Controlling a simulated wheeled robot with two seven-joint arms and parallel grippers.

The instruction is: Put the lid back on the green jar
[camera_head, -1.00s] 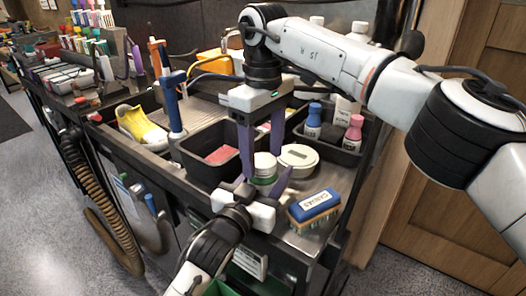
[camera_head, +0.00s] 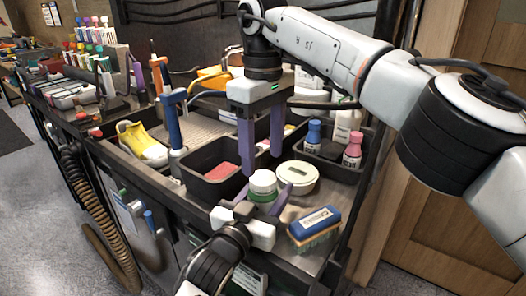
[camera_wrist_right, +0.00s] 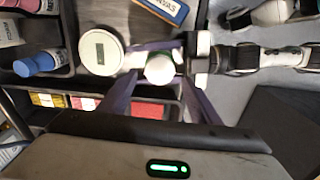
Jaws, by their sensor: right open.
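The green jar (camera_head: 262,196) stands upright near the front of the cart top. The white lid (camera_head: 262,180) sits on its mouth; from above it also shows in the right wrist view (camera_wrist_right: 160,69). My left gripper (camera_head: 262,198) comes from the front with its purple fingers on either side of the jar, shut on it. My right gripper (camera_head: 261,164) is open and empty, pointing down above the lid. Its fingertips are spread wider than the lid and appear clear of it. The lid's seating on the jar's far side is hidden.
A round cream-lidded tub (camera_head: 299,176) stands close right of the jar, and a blue-backed brush (camera_head: 315,224) lies in front of it. A black bin (camera_head: 205,178) stands left. Small bottles (camera_head: 313,134) stand in a tray at the back right.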

